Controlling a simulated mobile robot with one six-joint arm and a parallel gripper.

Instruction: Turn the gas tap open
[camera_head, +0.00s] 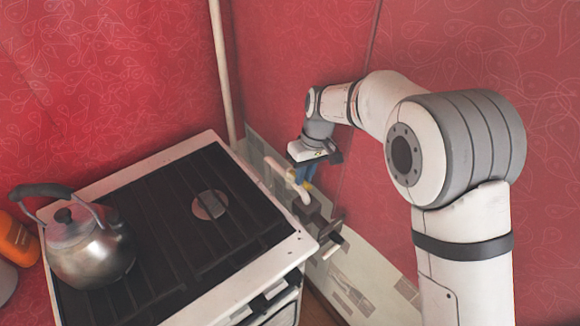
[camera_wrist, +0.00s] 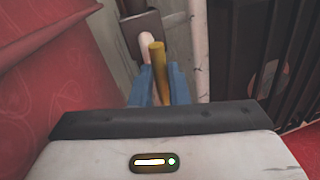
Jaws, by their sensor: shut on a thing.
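The gas tap's yellow lever (camera_wrist: 158,68) stands between the two blue fingers of my gripper (camera_wrist: 160,84) in the wrist view. The fingers are shut on it. The lever runs nearly up and down in that view, beside a pale pipe end (camera_wrist: 146,45) that meets a dark box. In the head view my gripper (camera_head: 305,174) is low by the wall, just right of the stove, with its blue fingers at the pale pipe (camera_head: 302,192). The lever itself is mostly hidden there by my gripper.
The stove (camera_head: 300,246) is close on the left of my gripper, with a metal kettle (camera_head: 92,255) on its far left side. A dark box (camera_head: 314,211) sits below the pipe. The red wall (camera_head: 330,60) is close behind and right.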

